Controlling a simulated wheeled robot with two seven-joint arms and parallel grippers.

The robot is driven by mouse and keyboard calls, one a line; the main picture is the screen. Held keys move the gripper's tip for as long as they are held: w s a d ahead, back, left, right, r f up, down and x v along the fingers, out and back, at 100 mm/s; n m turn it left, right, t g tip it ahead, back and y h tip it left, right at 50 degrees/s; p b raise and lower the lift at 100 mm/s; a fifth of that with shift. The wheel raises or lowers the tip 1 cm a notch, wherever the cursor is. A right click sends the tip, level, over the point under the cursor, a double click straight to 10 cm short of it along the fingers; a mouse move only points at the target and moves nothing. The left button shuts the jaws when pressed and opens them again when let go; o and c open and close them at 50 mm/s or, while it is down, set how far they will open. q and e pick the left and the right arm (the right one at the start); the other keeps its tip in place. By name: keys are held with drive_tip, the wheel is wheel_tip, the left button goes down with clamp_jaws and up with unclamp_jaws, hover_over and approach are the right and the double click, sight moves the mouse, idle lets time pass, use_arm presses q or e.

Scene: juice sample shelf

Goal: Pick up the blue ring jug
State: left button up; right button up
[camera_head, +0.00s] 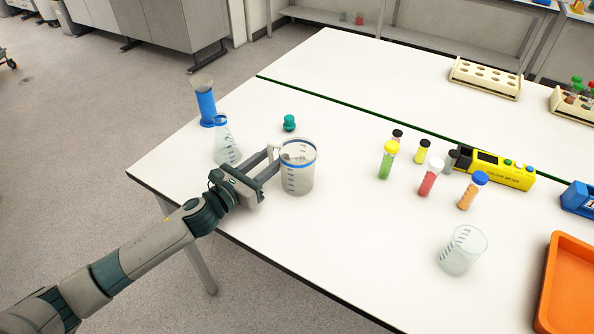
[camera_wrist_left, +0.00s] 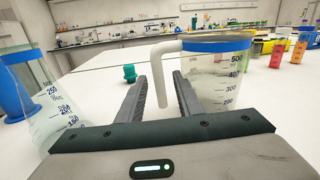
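The blue ring jug (camera_head: 299,178) is a clear measuring jug with a blue band at its rim and dark volume marks. It stands upright on the white table, and it also shows in the left wrist view (camera_wrist_left: 222,82). Its pale handle (camera_wrist_left: 160,72) points toward my left gripper (camera_head: 272,158). In the left wrist view the two dark fingers of the gripper (camera_wrist_left: 166,85) are apart, with the handle between them and visible gaps at its sides. The fingers do not appear closed on it. My right gripper is not in view.
A conical flask (camera_head: 226,142) and a blue cylinder (camera_head: 206,107) stand just left of my gripper. A teal stopper (camera_head: 289,123) lies behind the jug. Colored sample tubes (camera_head: 388,160), a clear beaker (camera_head: 462,251), a yellow meter (camera_head: 500,170) and an orange tray (camera_head: 545,290) are to the right.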

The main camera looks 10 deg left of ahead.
use_arm(q)
drive_tip(key=c, duration=0.7)
clamp_jaws()
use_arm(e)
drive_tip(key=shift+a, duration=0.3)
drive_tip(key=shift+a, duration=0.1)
use_arm(q)
drive_tip(key=shift+r, duration=0.1)
